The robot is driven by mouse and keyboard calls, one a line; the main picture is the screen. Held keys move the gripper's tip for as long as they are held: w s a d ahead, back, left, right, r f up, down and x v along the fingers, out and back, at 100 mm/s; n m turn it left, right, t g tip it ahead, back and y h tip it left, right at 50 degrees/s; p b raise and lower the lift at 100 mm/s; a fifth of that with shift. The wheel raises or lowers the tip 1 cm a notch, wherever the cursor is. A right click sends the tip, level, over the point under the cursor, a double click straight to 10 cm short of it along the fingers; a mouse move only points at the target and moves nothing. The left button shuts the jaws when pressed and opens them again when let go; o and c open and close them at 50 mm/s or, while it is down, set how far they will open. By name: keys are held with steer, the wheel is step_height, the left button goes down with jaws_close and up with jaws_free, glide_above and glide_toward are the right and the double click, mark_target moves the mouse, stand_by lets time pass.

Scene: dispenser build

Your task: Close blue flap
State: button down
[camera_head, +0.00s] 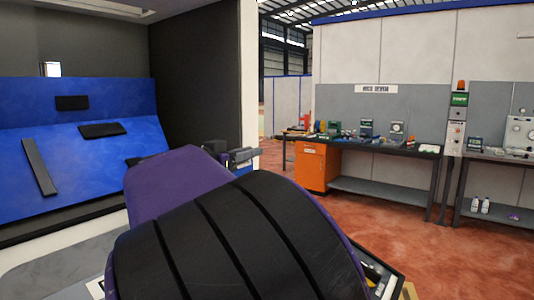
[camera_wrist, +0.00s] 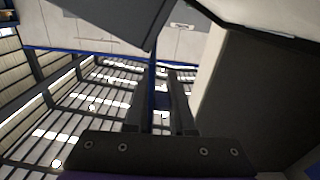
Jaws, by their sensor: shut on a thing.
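In the head view a large blue sloped panel (camera_head: 85,165) with several black bars on it fills the inside of the grey-walled machine at the left. Which part is the blue flap I cannot tell for sure. My gripper (camera_head: 242,157) is just beside the machine's white front edge, partly hidden behind my purple and black arm. Whether this piece belongs to the flap is unclear.
The machine's white upright edge (camera_head: 249,80) stands right behind my gripper; a dark side wall (camera_head: 195,80) is to its left. A workbench (camera_head: 375,148) with an orange cabinet (camera_head: 311,165) and tools stands farther right. The reddish floor (camera_head: 400,225) between is clear.

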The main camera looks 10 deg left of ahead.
steer(key=shift+s+d+m, duration=0.1)
steer(key=shift+m, duration=0.2)
steer(key=s+d+m+b, duration=0.1)
steer(key=m+b, duration=0.1)
steer(key=m, duration=0.2)
steer(key=d+f+m+b, duration=0.1)
steer(key=d+m+b, duration=0.1)
steer(key=m+b, duration=0.1)
steer(key=s+d+f+m+b, duration=0.1)
steer(key=m+b, duration=0.1)
steer(key=m, duration=0.3)
steer(key=shift+s+d+f, duration=0.2)
steer(key=shift+s+d, duration=0.05)
steer(key=shift+s, duration=0.05)
steer(key=shift+s+d+f+m+b, duration=0.1)
steer(key=shift+f+m+b, duration=0.2)
steer(key=shift+m+b, duration=0.55)
steer(key=shift+s+d+f+m+b, duration=0.2)
steer(key=shift+m+b, duration=0.35)
steer(key=shift+m, duration=0.45)
steer(key=shift+w+d+f+m+b, duration=0.1)
steer(key=shift+f+m+b, duration=0.25)
steer(key=shift+m+b, duration=0.5)
steer(key=c, duration=0.8)
jaws_free()
steer(key=shift+c, duration=0.2)
steer(key=shift+f, duration=0.1)
